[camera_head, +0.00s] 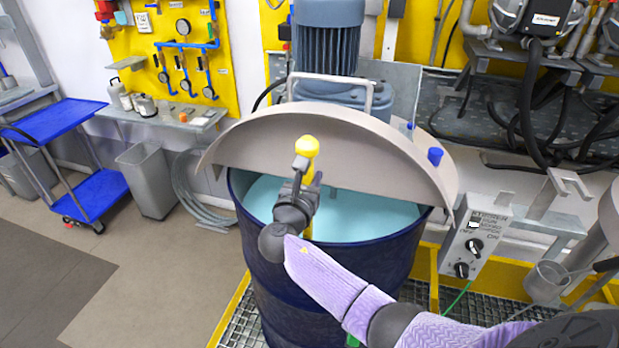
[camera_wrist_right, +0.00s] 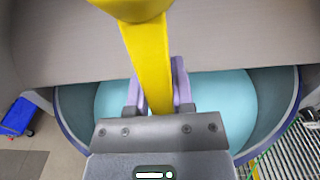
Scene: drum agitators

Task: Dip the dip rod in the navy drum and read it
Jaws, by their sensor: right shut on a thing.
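The dip rod (camera_head: 307,147) is yellow with a round knob on top, and it stands roughly upright over the open front of the navy drum (camera_head: 285,290). The drum holds pale blue liquid (camera_head: 375,215). My right gripper (camera_head: 301,190) is shut on the rod below its knob. A short piece of rod shows below the gripper against the liquid; I cannot tell how deep its lower end is. In the right wrist view the rod (camera_wrist_right: 150,60) runs between the fingers (camera_wrist_right: 157,95), with liquid behind. My left gripper is not in view.
A grey half lid (camera_head: 250,140) with a handle covers the drum's back, below a blue motor (camera_head: 326,50). A blue cap (camera_head: 435,156) sits on the lid. A control box (camera_head: 475,240) stands at right, near a metal cup (camera_head: 546,282). A blue cart (camera_head: 97,192) is at far left.

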